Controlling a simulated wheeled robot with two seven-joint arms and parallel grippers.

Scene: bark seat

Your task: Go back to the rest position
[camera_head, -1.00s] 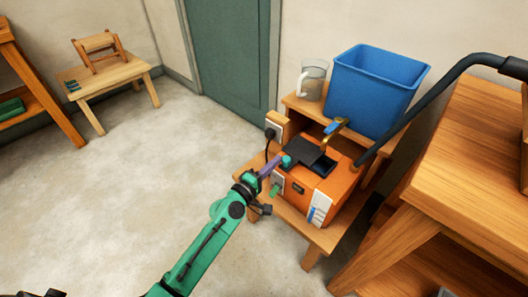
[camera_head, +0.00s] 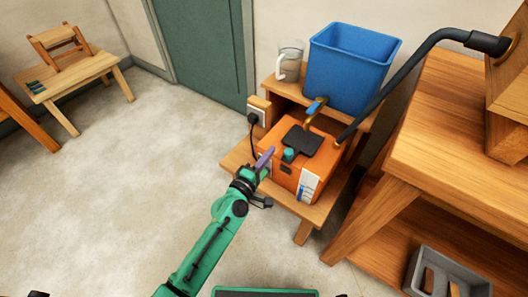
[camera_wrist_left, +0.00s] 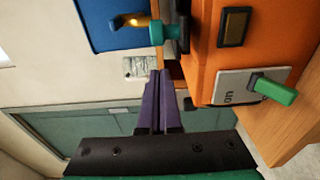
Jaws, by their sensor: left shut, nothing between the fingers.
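My left gripper (camera_head: 265,157) has its purple fingers shut with nothing between them. It is just left of the orange machine (camera_head: 312,181), apart from the teal knob (camera_head: 289,155) beside the flat black plate (camera_head: 304,140). In the left wrist view the shut fingers (camera_wrist_left: 158,78) point toward the gap beside the orange machine (camera_wrist_left: 215,75). The teal knob (camera_wrist_left: 168,32) shows above the fingertips. A green switch (camera_wrist_left: 274,92) on a pale panel is at the right. My right gripper is not in view.
The machine sits on a low wooden bench (camera_head: 304,229). A blue bin (camera_head: 347,70) and a glass mug (camera_head: 288,60) stand behind. A black hose (camera_head: 400,85) arches at the right by a wooden table (camera_head: 465,125). The floor (camera_head: 140,170) at the left is open.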

